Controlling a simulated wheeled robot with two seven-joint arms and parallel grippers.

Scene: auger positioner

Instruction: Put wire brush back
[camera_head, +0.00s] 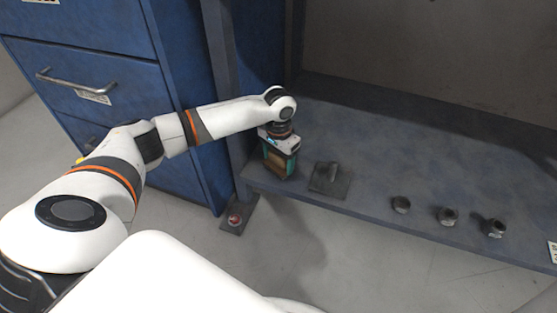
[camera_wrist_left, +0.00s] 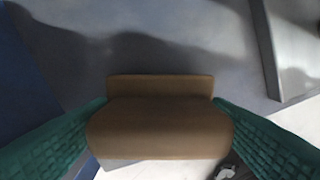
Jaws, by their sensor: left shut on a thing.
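My left gripper (camera_head: 279,158) is at the left end of the blue-grey shelf (camera_head: 375,190), pointing down. Its green fingers are shut on a brown, wooden-looking block, which I take to be the wire brush (camera_wrist_left: 160,130). In the left wrist view the brush lies crosswise between both fingers. In the head view only a little of the brush (camera_head: 276,162) shows between the fingers. No bristles show, and I cannot tell whether it touches the shelf. My right gripper is not in view.
A dark square plate with an upright peg (camera_head: 331,178) stands on the shelf just right of my left gripper. Three dark metal ring-like parts (camera_head: 447,215) stand farther right. A blue drawer cabinet (camera_head: 95,75) and a frame post (camera_head: 222,85) are at the left.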

